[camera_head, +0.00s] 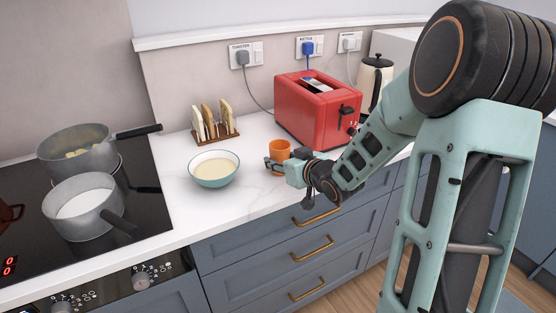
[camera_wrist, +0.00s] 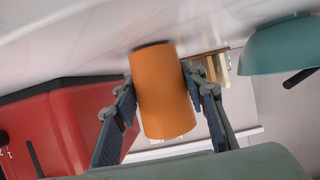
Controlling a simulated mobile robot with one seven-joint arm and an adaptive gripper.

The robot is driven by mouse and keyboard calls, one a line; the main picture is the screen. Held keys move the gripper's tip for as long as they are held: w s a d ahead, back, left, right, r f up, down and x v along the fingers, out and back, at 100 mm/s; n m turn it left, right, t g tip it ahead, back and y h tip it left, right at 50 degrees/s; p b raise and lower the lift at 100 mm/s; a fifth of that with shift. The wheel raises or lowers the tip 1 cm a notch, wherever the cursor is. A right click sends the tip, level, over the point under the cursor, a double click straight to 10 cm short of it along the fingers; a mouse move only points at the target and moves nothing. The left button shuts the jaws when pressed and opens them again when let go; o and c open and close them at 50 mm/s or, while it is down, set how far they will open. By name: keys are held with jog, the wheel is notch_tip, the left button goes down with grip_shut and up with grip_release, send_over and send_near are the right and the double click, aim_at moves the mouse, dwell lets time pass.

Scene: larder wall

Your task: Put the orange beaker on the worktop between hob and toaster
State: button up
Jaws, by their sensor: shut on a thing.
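The orange beaker (camera_head: 279,149) is at the worktop between the hob (camera_head: 146,205) and the red toaster (camera_head: 305,112), in front of the toaster's left end. My gripper (camera_head: 277,163) is shut on it from the front right. In the wrist view the beaker (camera_wrist: 163,92) sits between my two fingers (camera_wrist: 163,100), one along each side. The beaker's base is close to the worktop (camera_head: 237,211); I cannot tell whether it touches. The toaster (camera_wrist: 55,135) also shows at the left of the wrist view.
A teal bowl (camera_head: 214,170) of pale liquid stands left of the beaker. A toast rack (camera_head: 214,127) with slices is behind. Two pots (camera_head: 82,206) (camera_head: 77,150) stand on the hob. A kettle (camera_head: 375,77) is right of the toaster. Bare worktop lies in front of the bowl.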

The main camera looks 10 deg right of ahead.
jog(key=shift+f, duration=0.25)
jog(key=o, duration=1.3)
jog(key=shift+r, duration=0.1)
jog(key=shift+r, duration=0.1)
jog(key=shift+s+r, duration=0.15)
jog(key=shift+r, duration=0.05)
jog(key=p+v, duration=0.2)
jog(key=v, duration=0.8)
jog(key=shift+s+d+r, duration=0.15)
jog(key=shift+s+r, duration=0.05)
jog(key=shift+s, duration=0.05)
jog(key=shift+s+d+p, duration=0.1)
jog(key=shift+s+p, duration=0.25)
jog(key=shift+s, duration=0.15)
